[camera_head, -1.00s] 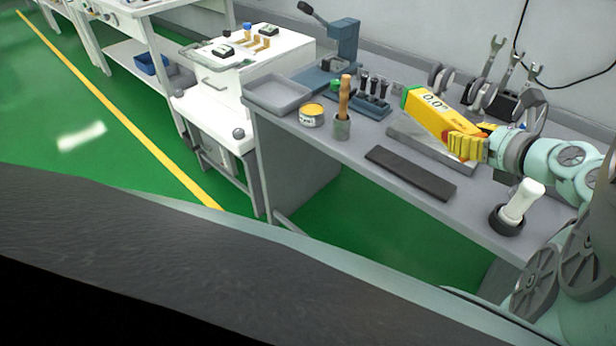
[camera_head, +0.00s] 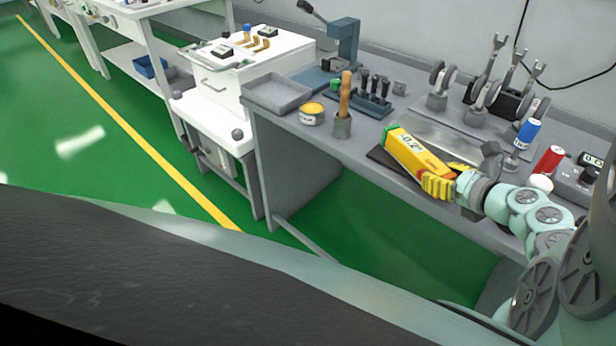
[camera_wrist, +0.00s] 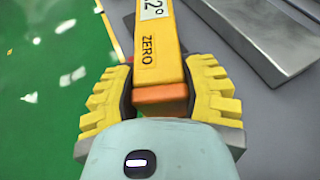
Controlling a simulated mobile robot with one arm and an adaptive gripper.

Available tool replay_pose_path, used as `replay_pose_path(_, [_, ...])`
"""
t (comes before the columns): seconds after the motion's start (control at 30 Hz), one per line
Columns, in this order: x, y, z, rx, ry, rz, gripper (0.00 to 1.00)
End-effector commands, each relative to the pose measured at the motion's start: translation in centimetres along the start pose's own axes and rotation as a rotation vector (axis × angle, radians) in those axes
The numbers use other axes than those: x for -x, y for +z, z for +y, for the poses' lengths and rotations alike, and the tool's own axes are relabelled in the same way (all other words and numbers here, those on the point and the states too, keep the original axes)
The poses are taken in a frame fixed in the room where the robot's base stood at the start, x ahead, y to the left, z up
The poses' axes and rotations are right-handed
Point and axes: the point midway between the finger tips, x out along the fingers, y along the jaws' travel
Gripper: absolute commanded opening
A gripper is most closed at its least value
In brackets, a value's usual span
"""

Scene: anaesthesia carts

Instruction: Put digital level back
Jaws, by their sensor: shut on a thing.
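The yellow digital level (camera_head: 415,153) has a green far end and a small display. My gripper (camera_head: 447,181) is shut on its near end, with yellow ribbed fingers on both sides. In the wrist view the level (camera_wrist: 160,60) runs straight out between the fingers (camera_wrist: 160,95), with "ZERO" on its face. In the head view the level lies over the dark flat strip (camera_head: 377,156) near the bench's front edge and hides most of it. I cannot tell whether it touches the strip. The grey metal block (camera_head: 437,134) lies just behind; it also shows in the wrist view (camera_wrist: 262,35).
On the grey bench, a cup with a wooden-handled tool (camera_head: 342,127), a yellow-topped tin (camera_head: 312,115) and a grey tray (camera_head: 277,93) stand left. Metal stands (camera_head: 480,95) are behind. A blue-capped bottle (camera_head: 527,133) and a red one (camera_head: 549,160) stand right.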

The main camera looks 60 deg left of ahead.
Motion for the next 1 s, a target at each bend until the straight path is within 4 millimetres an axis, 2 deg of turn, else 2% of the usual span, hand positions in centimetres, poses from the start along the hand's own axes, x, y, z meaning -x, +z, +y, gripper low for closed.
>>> replay_pose_path(0.37, [-0.16, -0.24, -0.03, 0.000, -0.001, -0.004, 0.01])
replay_pose_path(0.4, [-0.11, -0.16, -0.02, 0.000, -0.001, -0.002, 0.50])
replay_pose_path(0.63, [-0.12, -0.14, 0.01, 0.000, 0.001, -0.001, 0.73])
replay_pose_path(1.0, [0.08, 0.30, 0.01, 0.000, 0.001, -0.001, 0.74])
